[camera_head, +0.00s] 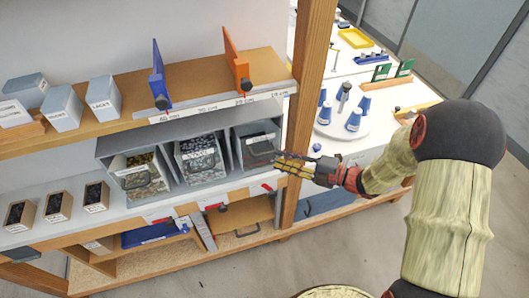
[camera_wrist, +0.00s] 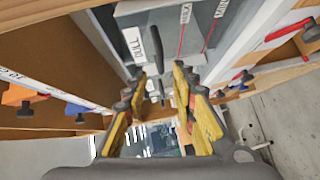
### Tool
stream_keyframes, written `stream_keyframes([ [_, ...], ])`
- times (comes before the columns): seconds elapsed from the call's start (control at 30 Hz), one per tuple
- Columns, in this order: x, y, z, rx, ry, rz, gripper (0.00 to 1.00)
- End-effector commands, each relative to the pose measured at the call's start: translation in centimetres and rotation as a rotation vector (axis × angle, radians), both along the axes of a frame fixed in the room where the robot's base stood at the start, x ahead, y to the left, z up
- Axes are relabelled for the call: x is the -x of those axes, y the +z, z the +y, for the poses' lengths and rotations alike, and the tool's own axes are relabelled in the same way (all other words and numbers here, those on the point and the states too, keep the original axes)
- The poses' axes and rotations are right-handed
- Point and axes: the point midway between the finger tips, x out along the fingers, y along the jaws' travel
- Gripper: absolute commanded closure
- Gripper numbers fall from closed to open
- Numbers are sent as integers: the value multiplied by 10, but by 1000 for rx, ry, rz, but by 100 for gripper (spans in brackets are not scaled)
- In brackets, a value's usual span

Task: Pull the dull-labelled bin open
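The dull-labelled bin (camera_wrist: 133,43) shows in the wrist view as a grey front with a white label reading DULL. In the head view I take it to be the rightmost grey bin (camera_head: 256,144) of three on the middle shelf; its label cannot be read there. It sits back in its housing, and a dark handle (camera_wrist: 158,48) stands out from the front. My gripper (camera_head: 282,161), with yellow and dark fingers, is in front of that bin's lower right. In the wrist view my gripper (camera_wrist: 158,80) is open, its fingertips apart near the handle. Contact cannot be told.
Left of it, two bins (camera_head: 199,157) (camera_head: 140,174) hold silvery and golden pieces and stand further out. A wooden post (camera_head: 311,80) rises close to the right of the bins. Blue and orange brackets (camera_head: 158,75) (camera_head: 236,60) stand on the upper shelf. A lower drawer (camera_head: 240,217) lies below.

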Motion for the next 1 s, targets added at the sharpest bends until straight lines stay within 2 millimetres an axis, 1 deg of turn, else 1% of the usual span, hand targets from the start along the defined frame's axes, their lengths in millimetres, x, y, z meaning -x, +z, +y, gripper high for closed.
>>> stream_keyframes([
  [0.17,-9,-4,17,4,3,-1,73],
  [0.4,-26,-10,49,4,2,0,73],
  [0.5,-31,-11,59,4,1,0,73],
  [0.67,-36,-12,65,3,-1,0,73],
  [0.9,-36,-11,66,4,-2,0,73],
  [1.0,-36,-11,66,4,-2,0,77],
])
